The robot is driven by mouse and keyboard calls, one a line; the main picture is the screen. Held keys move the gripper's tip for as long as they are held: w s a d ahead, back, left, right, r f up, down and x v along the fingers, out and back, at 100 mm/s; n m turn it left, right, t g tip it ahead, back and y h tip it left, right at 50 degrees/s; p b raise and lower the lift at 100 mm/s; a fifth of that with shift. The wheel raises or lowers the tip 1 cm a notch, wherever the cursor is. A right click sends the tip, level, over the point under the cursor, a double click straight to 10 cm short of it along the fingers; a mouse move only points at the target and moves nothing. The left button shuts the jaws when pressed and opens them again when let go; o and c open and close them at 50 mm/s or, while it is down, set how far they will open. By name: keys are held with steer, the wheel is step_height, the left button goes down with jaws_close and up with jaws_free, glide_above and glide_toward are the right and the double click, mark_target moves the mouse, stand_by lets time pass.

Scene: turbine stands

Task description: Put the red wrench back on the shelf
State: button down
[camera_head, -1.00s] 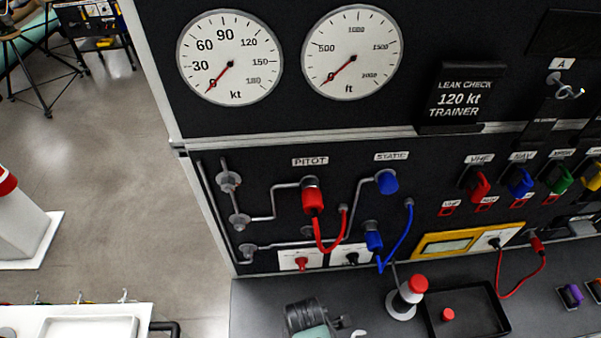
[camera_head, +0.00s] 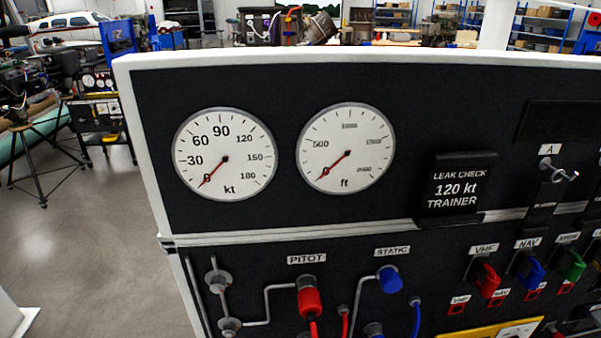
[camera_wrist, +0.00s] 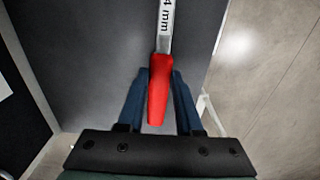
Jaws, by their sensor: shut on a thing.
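The red wrench (camera_wrist: 159,88) shows in the wrist view, with a red handle and a pale metal shank marked "4 mm" that runs out of the top of the picture. My gripper (camera_wrist: 160,80) is shut on the red handle, with one dark blue finger on each side of it. The far end of the wrench is out of view. The wrench and my gripper are not in the head view. No shelf that I can make out for the wrench shows in either view.
The head view shows a black trainer panel (camera_head: 300,90) with two dials, a red PITOT fitting (camera_head: 309,302), a blue STATIC fitting (camera_head: 390,280) and coloured levers. Open floor (camera_head: 90,230) lies to its left. In the wrist view, a dark grey surface (camera_wrist: 100,50) lies beyond the wrench, with pale floor (camera_wrist: 270,80) at right.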

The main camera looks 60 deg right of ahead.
steer(key=shift+f+b, duration=0.3)
steer(key=shift+f, duration=0.2)
steer(key=shift+c, duration=1.7)
jaws_free()
step_height(320, 180, up, 7)
steer(key=p, duration=0.7)
